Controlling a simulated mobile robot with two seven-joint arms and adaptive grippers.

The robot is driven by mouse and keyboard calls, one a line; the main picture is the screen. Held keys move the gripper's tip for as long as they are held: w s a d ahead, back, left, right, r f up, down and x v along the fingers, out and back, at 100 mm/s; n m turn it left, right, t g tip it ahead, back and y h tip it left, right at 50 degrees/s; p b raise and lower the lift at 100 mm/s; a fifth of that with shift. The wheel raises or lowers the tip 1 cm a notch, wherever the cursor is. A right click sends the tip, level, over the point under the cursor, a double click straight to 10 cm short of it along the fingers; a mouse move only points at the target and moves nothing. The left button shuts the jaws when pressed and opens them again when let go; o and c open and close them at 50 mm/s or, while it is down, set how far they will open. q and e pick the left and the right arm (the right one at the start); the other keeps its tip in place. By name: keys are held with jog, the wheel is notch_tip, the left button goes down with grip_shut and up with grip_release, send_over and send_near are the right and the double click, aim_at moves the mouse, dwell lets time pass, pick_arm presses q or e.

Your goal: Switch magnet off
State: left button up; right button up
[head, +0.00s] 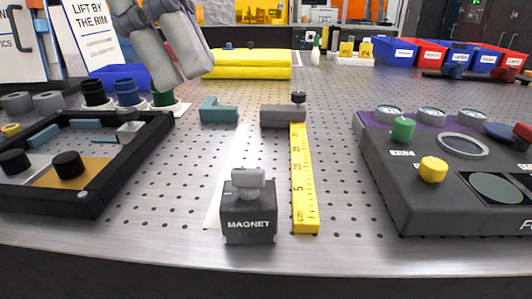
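The magnet base (248,222) is a dark block with white letters reading MAGNET, standing near the front edge of the table, left of the yellow ruler. On its top sits a light grey knob (248,179); its on or off position is not readable. My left gripper (185,78) comes in from the upper left, above the far left part of the table, well behind the magnet and apart from it. Its fingers are not clear enough to tell open from shut, and I see nothing held. My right gripper is out of view.
A yellow ruler (304,190) lies right of the magnet, with a grey block (283,116) at its far end. A teal block (219,110) lies behind. A dark tray (85,197) stands left, a control box (440,205) right. The metal between is mostly clear.

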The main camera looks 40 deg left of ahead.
aim_at(247, 170)
pick_arm(q)
jog(key=b+x, duration=0.1)
jog(key=x, duration=1)
jog(key=shift+d+f, duration=0.2)
grip_shut()
